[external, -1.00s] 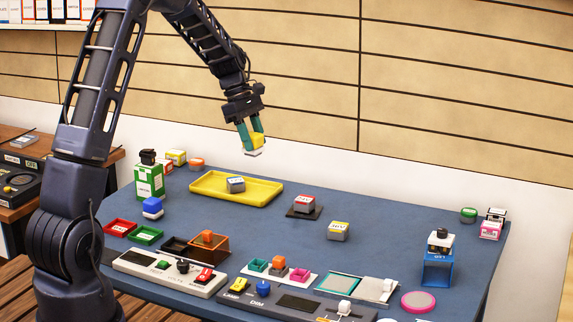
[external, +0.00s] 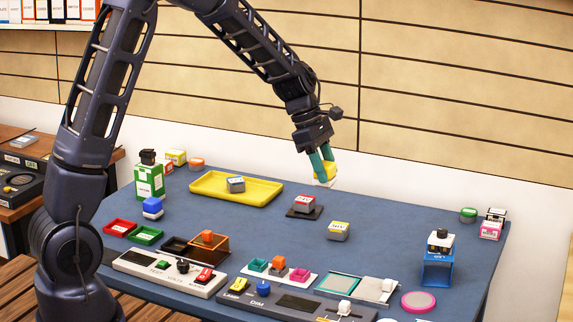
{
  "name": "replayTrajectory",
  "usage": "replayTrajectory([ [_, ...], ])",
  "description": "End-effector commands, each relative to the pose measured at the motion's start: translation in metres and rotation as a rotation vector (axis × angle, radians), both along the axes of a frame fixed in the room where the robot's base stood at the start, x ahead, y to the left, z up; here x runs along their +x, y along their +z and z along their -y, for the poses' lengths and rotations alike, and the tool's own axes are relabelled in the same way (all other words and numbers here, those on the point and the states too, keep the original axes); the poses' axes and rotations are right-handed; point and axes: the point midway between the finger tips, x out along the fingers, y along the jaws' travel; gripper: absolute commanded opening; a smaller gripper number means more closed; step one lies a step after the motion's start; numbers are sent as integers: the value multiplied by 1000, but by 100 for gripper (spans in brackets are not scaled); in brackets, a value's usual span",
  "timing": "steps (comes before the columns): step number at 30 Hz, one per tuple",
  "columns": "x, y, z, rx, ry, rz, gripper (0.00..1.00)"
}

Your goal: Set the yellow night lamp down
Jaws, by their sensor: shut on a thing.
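The yellow night lamp (external: 330,170), yellow with a whitish underside, is held in the air above the back of the blue table (external: 380,205). My gripper (external: 322,167) has teal fingers and is shut on the lamp, which partly hides behind them. The lamp is apart from the table, above and a little right of the red-topped grey block (external: 305,203) on its dark pad. A grey block with a yellow top (external: 339,230) stands on the table below and in front.
A yellow tray (external: 213,199) with a grey block in it lies at the back left. A blue stand (external: 438,262) and a pink round pad (external: 419,302) are at the right. Control panels line the front edge.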

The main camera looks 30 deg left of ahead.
Motion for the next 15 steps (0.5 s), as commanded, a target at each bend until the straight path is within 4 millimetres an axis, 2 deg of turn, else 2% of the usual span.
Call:
replayTrajectory([
  [5,-6,-9,7,0,4,-3,18],
  [15,-5,-79,6,1,6,-5,18],
])
